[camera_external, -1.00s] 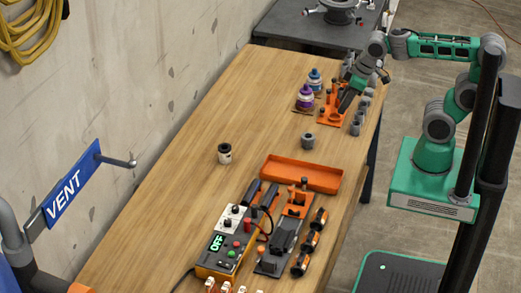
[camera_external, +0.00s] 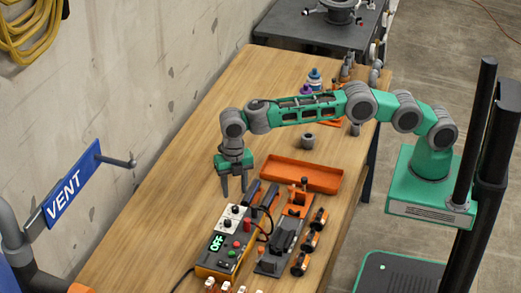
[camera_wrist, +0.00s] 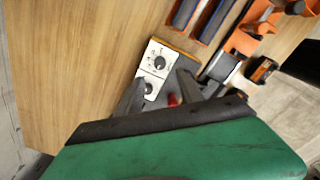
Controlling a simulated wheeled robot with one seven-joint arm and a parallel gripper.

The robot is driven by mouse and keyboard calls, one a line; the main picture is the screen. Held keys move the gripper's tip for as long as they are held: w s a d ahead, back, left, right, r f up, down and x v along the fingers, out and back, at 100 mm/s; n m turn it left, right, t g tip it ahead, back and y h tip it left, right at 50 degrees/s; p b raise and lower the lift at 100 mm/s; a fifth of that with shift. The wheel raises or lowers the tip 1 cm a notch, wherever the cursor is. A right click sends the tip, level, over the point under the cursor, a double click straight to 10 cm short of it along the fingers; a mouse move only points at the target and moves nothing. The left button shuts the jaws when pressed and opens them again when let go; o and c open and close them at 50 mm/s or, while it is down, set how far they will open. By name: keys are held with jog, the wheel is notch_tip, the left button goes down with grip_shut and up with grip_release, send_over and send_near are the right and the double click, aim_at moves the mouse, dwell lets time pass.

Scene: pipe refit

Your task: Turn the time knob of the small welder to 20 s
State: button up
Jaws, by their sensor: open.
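My gripper (camera_external: 234,197) points down, open and empty, above the far end of the welder. Its fingers partly cover the welder in the wrist view.
An orange tray (camera_external: 333,181) lies behind and to the right of the welder. An orange and grey fixture (camera_external: 283,240) and several orange-black cylinders stand right of it. A grey collar (camera_external: 308,141) stands farther back. The table left of the welder is clear.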

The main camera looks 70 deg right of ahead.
aim_at(235, 208)
notch_tip(235, 208, down, 7)
jog(key=shift+d+f+p, duration=0.1)
jog(key=shift+f+p, duration=0.1)
jog(key=shift+p, duration=0.65)
jog(key=shift+c, duration=0.3)
grip_shut()
